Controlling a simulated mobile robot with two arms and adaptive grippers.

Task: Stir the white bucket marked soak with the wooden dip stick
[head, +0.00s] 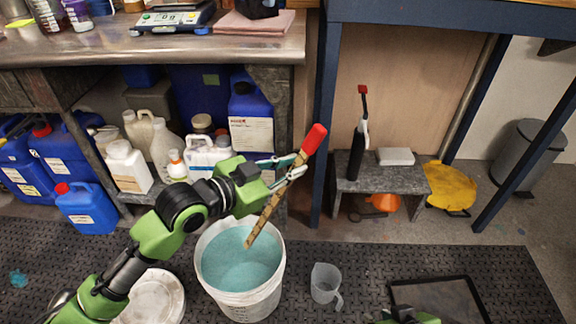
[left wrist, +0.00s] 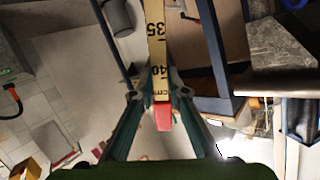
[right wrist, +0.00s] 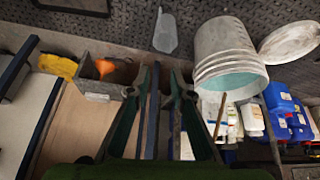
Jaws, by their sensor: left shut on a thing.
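The wooden dip stick (head: 271,209) has a red top end and is held tilted by my left gripper (head: 284,172), which is shut on it near the top. Its lower end is over the white bucket (head: 254,303), inside the rim outline; I cannot tell whether it touches the pale blue liquid (head: 238,262). In the left wrist view the stick (left wrist: 155,45) shows scale marks between the fingers. The bucket also shows in the right wrist view (right wrist: 222,45); no soak marking is readable. My right gripper (right wrist: 161,72) is open and empty, with only its edge in the head view.
A white lid (head: 152,298) lies left of the bucket. A clear jug (head: 325,284) stands to its right, with a dark tray (head: 437,297) further right. Bottles and blue canisters (head: 87,209) sit under the bench behind. A low grey stool (head: 377,177) stands behind right.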

